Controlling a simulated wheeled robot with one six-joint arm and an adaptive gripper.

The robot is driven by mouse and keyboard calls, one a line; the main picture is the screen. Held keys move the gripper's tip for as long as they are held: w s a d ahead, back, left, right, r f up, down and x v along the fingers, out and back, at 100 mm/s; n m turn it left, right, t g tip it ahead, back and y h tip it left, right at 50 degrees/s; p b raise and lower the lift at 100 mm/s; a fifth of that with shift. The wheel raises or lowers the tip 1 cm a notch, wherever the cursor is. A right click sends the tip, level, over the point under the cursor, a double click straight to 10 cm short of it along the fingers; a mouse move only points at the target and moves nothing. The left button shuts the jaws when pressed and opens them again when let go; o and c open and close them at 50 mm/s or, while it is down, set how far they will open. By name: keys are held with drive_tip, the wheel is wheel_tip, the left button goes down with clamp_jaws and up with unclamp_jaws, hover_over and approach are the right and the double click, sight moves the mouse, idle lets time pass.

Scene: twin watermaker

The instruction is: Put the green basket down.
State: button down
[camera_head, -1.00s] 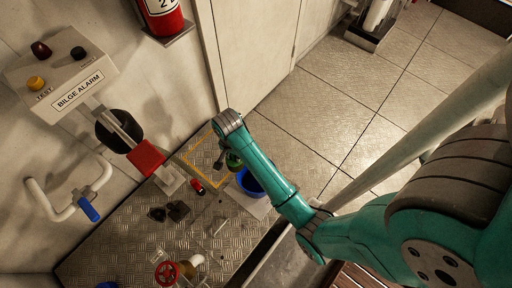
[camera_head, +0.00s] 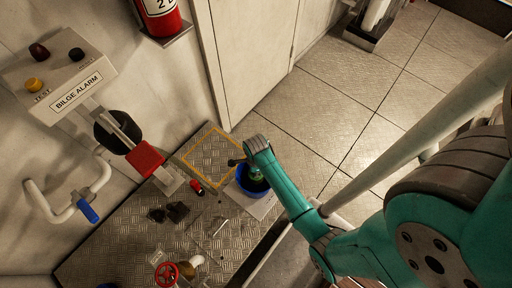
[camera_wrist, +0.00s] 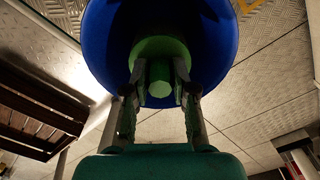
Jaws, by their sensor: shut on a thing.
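The green basket (camera_wrist: 160,47) is between the two fingers of my gripper (camera_wrist: 159,82) in the wrist view. The fingers are shut on its round green stem. In the head view the green basket (camera_head: 257,174) shows only in part under my wrist, over the mouth of a blue bucket (camera_head: 242,186). The bucket (camera_wrist: 100,40) rings the basket in the wrist view. I cannot tell how deep in the bucket the basket is, or whether it touches it.
A yellow-outlined square (camera_head: 186,158) on the tread plate left of the bucket is empty. A small red object (camera_head: 196,187) and dark pieces (camera_head: 177,211) lie near it. A red valve wheel (camera_head: 166,274) stands in front. The wall and bilge alarm box (camera_head: 60,78) are to the left.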

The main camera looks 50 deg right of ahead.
wheel_tip(320, 180, down, 10)
drive_tip(key=shift+f, duration=0.25)
idle(0.3)
drive_tip(key=shift+f, duration=0.1)
drive_tip(key=c, duration=0.9)
unclamp_jaws()
drive_tip(key=shift+c, duration=0.2)
wheel_tip(320, 180, up, 12)
drive_tip(key=shift+s+r, duration=0.1)
drive_tip(key=shift+r, duration=0.05)
